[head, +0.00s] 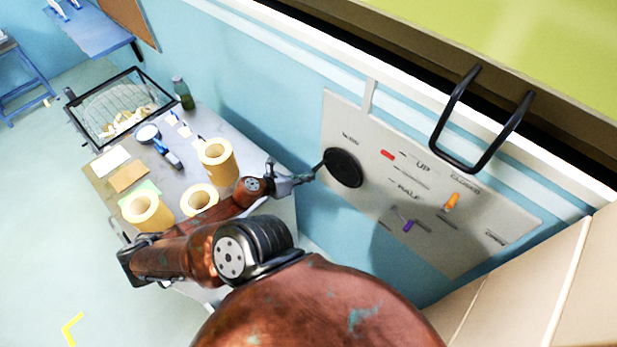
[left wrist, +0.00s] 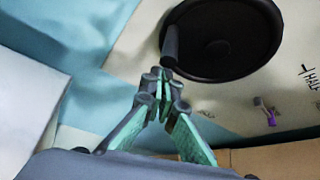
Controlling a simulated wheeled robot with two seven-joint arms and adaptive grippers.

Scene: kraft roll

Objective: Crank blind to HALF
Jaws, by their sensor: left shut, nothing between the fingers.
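The crank is a black round disc (head: 343,167) on a pale panel (head: 345,115) on the blue wall. Its short dark handle (left wrist: 171,46) sticks out at the disc's left edge in the left wrist view, where the disc (left wrist: 225,38) also shows. My left gripper (head: 311,175) is shut and empty, its tips by the crank's left edge. In the left wrist view the tips (left wrist: 163,84) are just below the handle's end; I cannot tell if they touch. The panel reads UP, HALF and CLOSED. A red marker (head: 387,155) is near UP. The right gripper is out of view.
Orange (head: 451,202) and purple (head: 408,226) pieces are on the panel's right part. A black U-shaped bar (head: 470,165) juts out above it. Cardboard-coloured boxes (head: 520,285) stand at lower right. A table with paper rolls (head: 215,152) and a wire basket (head: 110,132) is left.

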